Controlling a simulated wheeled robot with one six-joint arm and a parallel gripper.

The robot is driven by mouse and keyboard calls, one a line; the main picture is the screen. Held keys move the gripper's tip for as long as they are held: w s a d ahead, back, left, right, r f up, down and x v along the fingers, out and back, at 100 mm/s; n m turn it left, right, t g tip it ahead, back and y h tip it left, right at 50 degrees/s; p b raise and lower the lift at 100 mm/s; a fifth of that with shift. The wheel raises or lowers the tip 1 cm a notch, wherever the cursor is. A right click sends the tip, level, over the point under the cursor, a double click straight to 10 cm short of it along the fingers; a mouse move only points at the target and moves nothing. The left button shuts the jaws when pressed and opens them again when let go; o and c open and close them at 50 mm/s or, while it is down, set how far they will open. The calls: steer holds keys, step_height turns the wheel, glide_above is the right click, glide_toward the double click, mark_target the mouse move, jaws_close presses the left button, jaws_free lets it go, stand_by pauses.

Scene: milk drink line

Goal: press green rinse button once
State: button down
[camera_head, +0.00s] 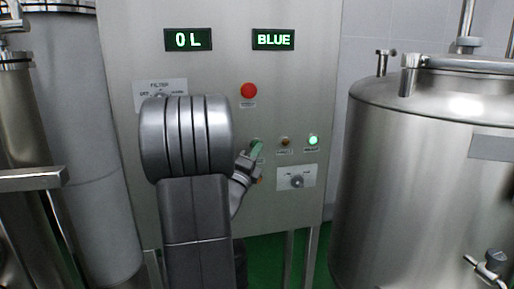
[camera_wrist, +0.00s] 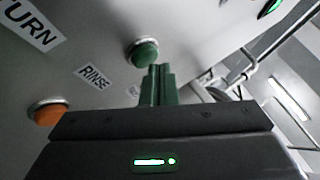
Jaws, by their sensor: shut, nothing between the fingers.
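The green button (camera_wrist: 143,53) sits in a pale ring on the panel in the wrist view, with a label reading RINSE (camera_wrist: 93,76) near it. My gripper (camera_wrist: 157,70) is shut and empty, its green fingers close together with their tips just beside the button's edge in the picture. Whether they touch it I cannot tell. In the head view my gripper (camera_head: 257,149) is at the panel's lower middle, left of an amber light (camera_head: 285,141), and its fingers hide the green button there.
An orange button (camera_wrist: 47,112) is near the green one. The steel panel (camera_head: 215,75) also carries a red button (camera_head: 249,90), a lit green lamp (camera_head: 313,139), a knob (camera_head: 297,181) and displays reading "0 L" (camera_head: 188,40) and "BLUE" (camera_head: 273,39). A steel tank (camera_head: 420,170) stands right.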

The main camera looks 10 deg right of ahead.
steer(key=shift+w+b, duration=0.45)
stand_by(0.5)
steer(key=shift+s, duration=0.1)
steer(key=shift+s+b, duration=0.75)
steer(key=shift+b, duration=0.1)
steer(key=s+b, duration=0.3)
steer(key=s, duration=0.2)
steer(key=shift+d, duration=0.1)
stand_by(0.7)
